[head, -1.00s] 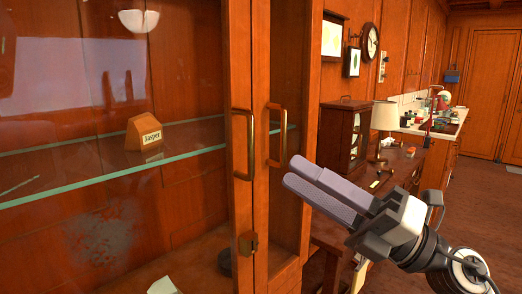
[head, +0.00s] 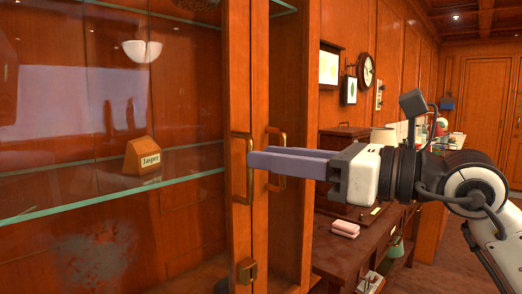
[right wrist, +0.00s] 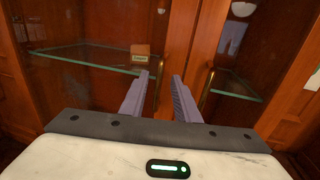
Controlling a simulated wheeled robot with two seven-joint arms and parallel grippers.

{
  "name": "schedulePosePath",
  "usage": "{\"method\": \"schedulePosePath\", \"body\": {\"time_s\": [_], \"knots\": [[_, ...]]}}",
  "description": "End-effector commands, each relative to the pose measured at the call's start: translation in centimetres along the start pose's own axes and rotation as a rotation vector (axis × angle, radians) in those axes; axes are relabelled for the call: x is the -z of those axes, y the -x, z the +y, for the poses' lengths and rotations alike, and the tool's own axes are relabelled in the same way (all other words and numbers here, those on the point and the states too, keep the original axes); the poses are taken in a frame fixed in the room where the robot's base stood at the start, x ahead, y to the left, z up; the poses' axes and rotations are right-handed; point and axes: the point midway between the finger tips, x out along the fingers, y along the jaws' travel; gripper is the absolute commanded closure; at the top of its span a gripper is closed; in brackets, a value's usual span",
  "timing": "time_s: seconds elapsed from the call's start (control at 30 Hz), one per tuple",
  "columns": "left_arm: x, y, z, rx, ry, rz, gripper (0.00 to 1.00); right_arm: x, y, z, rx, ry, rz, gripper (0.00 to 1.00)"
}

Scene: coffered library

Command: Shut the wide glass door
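The wide glass door (head: 120,110) fills the left of the head view, with a brass handle (head: 235,168) on its wooden edge. Beside it stands a narrower-looking glass door with its own brass handle (head: 281,138). I cannot tell whether the wide door is fully closed. My right gripper (head: 251,163) reaches in from the right, its fingertips beside the wide door's handle; contact is unclear. In the right wrist view its two fingers (right wrist: 160,80) are apart, with the door edges beyond them. My left gripper is out of view.
A label block marked Jasper (head: 142,156) sits on a glass shelf (head: 70,203) inside the cabinet. A wooden desk (head: 335,258) with a pink object (head: 345,228) stands right of the cabinet, below my right arm. Open floor shows at the far right.

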Motion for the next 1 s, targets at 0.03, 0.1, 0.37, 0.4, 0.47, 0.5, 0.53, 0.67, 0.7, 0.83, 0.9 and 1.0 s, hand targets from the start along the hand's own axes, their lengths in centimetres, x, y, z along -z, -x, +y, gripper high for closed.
{"method": "schedulePosePath", "body": {"time_s": [0.03, 0.1, 0.37, 0.4, 0.47, 0.5, 0.53, 0.67, 0.7, 0.83, 0.9, 1.0], "knots": [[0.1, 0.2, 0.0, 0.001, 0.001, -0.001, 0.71, -0.2, -0.8, 0.1, -0.003, -0.002, -0.001, 0.71], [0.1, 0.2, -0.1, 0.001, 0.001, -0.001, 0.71, -0.1, -1.6, 0.1, -0.003, -0.002, -0.002, 0.71], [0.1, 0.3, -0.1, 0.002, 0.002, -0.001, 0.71, 0.0, -2.7, 0.0, -0.001, 0.0, 0.0, 0.71], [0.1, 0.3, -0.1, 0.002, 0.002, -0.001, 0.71, 0.0, -2.7, 0.0, -0.001, 0.0, 0.0, 0.71], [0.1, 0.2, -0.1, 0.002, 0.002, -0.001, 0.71, 0.0, -2.7, 0.0, -0.001, 0.0, 0.0, 0.71], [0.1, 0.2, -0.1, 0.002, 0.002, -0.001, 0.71, 0.0, -2.7, 0.0, -0.001, 0.0, 0.0, 0.71], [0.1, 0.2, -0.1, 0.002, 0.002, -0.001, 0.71, 0.0, -2.7, 0.0, -0.001, 0.0, 0.0, 0.71], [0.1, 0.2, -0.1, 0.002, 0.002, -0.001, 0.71, 0.0, -2.7, 0.0, -0.001, -0.001, 0.0, 0.93], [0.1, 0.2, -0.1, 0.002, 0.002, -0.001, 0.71, 0.0, -2.7, 0.0, -0.001, -0.001, 0.0, 1.0], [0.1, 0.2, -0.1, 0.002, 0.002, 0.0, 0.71, 0.0, -2.7, 0.0, -0.001, -0.001, 0.0, 1.0], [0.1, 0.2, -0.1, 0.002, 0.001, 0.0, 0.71, 0.1, -2.6, 0.0, -0.001, -0.001, 0.0, 1.0], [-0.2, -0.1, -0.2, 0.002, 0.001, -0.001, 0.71, 0.2, -2.5, 0.2, -0.005, 0.0, -0.001, 1.0]]}}
